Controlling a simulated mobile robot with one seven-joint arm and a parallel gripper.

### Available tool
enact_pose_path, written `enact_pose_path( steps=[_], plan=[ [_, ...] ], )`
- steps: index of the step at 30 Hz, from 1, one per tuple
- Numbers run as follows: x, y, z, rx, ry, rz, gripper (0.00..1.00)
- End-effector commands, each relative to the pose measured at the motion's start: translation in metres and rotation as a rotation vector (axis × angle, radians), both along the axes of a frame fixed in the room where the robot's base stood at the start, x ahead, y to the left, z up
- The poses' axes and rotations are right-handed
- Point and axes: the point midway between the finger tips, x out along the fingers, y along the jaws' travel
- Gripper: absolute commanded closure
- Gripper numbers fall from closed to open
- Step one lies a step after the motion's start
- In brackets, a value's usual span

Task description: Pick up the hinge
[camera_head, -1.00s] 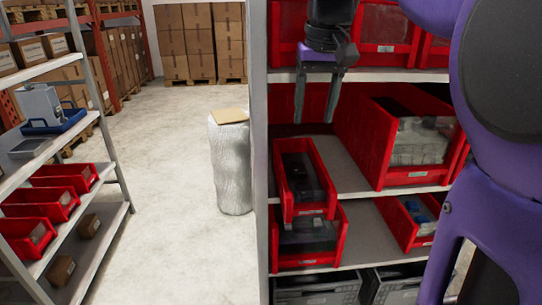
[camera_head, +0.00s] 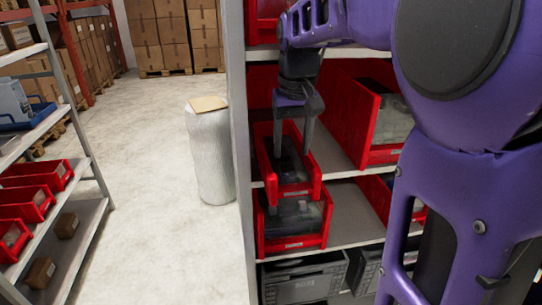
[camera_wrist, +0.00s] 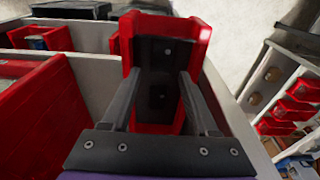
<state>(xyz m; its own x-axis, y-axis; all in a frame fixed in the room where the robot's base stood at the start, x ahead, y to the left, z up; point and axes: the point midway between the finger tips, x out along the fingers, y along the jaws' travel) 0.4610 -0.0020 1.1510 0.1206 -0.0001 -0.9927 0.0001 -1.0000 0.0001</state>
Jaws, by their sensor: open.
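The hinge (camera_wrist: 161,62) looks like a dark plate with small holes, lying inside a narrow red bin (camera_wrist: 128,53) in the wrist view. In the head view the same red bin (camera_head: 290,192) sits on the middle shelf, and dark contents show partly between my fingers. My gripper (camera_head: 292,151) is open and points down over this bin, with its fingertips at about the bin's opening. In the wrist view my gripper (camera_wrist: 157,80) has its two fingers apart, one on each side of the dark plate, with nothing visibly held. Whether the fingers touch the plate cannot be told.
A larger red bin (camera_head: 367,128) stands to the right on the same shelf (camera_head: 340,165). Another red bin (camera_head: 296,243) is on the shelf below. The rack's pale side upright (camera_head: 238,150) is close on the left. A wrapped drum (camera_head: 211,155) stands on the open floor beyond.

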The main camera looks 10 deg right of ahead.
Motion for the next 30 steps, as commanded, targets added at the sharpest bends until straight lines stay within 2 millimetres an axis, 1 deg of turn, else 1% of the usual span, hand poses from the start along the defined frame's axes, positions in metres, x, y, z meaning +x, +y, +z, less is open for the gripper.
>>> enact_pose_path(
  steps=[2, 7, 10, 14, 20, 24, 30],
  plan=[
    [-0.001, 0.0, -0.007, 0.0, 0.002, 0.0, 0.4],
    [-0.004, 0.002, -0.034, 0.0, 0.003, 0.0, 0.4],
    [-0.002, 0.002, -0.046, 0.0, 0.002, 0.0, 0.4],
    [-0.001, 0.002, -0.052, 0.0, 0.001, 0.0, 0.4],
    [-0.001, 0.002, -0.052, 0.0, 0.0, 0.0, 0.4],
    [0.0, 0.002, -0.052, 0.0, 0.0, 0.0, 0.65],
    [0.0, 0.002, -0.052, 0.0, 0.0, 0.0, 1.0]
  ],
)
